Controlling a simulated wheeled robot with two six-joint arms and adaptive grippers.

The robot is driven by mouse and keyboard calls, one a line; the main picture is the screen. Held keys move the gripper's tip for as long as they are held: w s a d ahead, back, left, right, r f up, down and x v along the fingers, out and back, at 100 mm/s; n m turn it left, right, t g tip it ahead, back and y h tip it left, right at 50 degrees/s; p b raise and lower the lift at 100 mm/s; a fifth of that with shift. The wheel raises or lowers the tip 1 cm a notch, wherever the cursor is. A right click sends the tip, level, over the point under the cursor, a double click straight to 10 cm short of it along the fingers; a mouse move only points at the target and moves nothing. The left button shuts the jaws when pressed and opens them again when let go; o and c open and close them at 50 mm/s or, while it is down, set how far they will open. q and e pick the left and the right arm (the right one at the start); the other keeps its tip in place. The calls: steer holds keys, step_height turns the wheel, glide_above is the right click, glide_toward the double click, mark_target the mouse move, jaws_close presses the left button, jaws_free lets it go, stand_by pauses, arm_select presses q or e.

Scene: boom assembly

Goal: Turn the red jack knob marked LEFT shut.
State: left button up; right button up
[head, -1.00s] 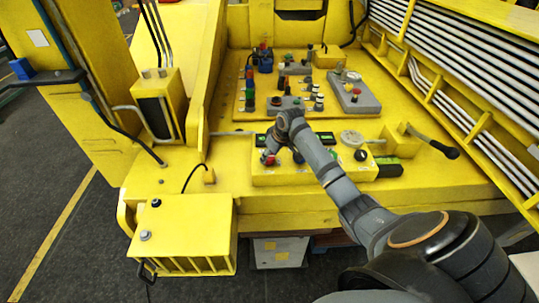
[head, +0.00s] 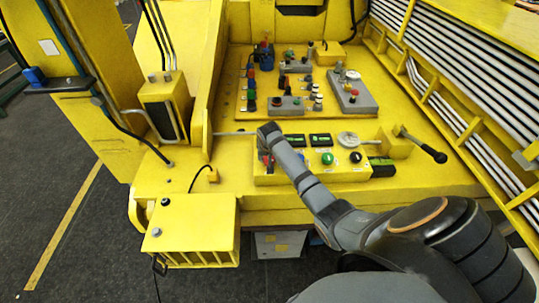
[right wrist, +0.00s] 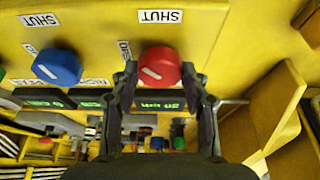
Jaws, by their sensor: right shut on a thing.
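The red knob (right wrist: 159,66) sits on the yellow panel face in the right wrist view, with a short white line on its front. A SHUT label (right wrist: 160,16) lies above it, upside down in this view. My right gripper (right wrist: 160,74) has one finger on each side of the red knob and is shut on it. In the head view my right gripper (head: 268,154) is at the left end of the front control box (head: 340,173), and the wrist mostly hides the knob. I cannot read a LEFT mark. My left gripper is not in view.
A blue knob (right wrist: 57,67) stands beside the red one, with its own SHUT label. A yellow slatted box (head: 192,230) stands at the front left.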

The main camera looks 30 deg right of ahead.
steer(key=m, duration=0.2)
steer(key=m+g+h, duration=0.1)
steer(key=m, duration=0.1)
steer(key=shift+w+a+m, duration=0.15)
steer(key=shift+m, duration=0.15)
steer(key=shift+m+g+h+b, duration=0.45)
steer(key=shift+m+g, duration=0.35)
steer(key=shift+m, duration=1.1)
steer(key=o, duration=1.2)
steer(key=shift+c, duration=0.2)
steer(key=w+v, duration=0.1)
steer(key=v, duration=1.1)
steer(key=shift+s, duration=0.3)
